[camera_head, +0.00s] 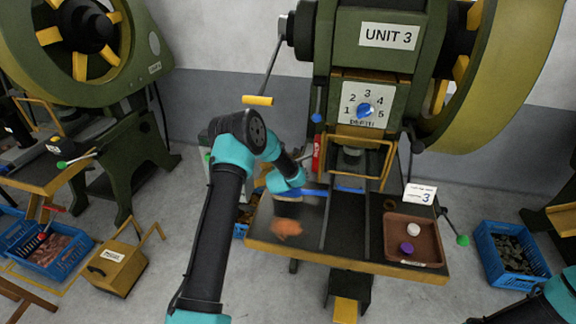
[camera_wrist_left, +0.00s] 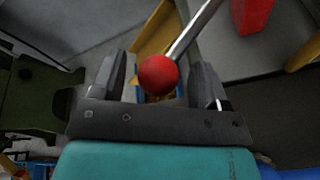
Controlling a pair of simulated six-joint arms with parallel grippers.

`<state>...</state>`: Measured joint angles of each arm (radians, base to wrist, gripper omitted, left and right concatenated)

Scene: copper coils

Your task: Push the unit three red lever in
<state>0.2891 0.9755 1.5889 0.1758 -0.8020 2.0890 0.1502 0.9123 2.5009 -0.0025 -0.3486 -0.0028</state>
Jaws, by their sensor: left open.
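The red lever's ball knob (camera_wrist_left: 158,75) sits at the end of a thin metal rod (camera_wrist_left: 195,32) in the left wrist view. My left gripper (camera_wrist_left: 160,72) is open, with one finger on each side of the knob. I cannot tell whether either finger touches it. In the head view my left arm reaches the left side of the unit 3 press (camera_head: 345,55), and the lever's knob is hidden behind my wrist there. Part of my right arm shows at the lower right; its gripper is out of view.
The press table (camera_head: 265,240) holds a copper-coloured piece (camera_head: 286,228) and a brown tray (camera_head: 393,222) with a white and a purple knob. A green-tipped lever (camera_head: 462,240) sticks out at the right. Blue crates (camera_head: 510,262) stand on the floor. A red block (camera_wrist_left: 255,14) is near the rod.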

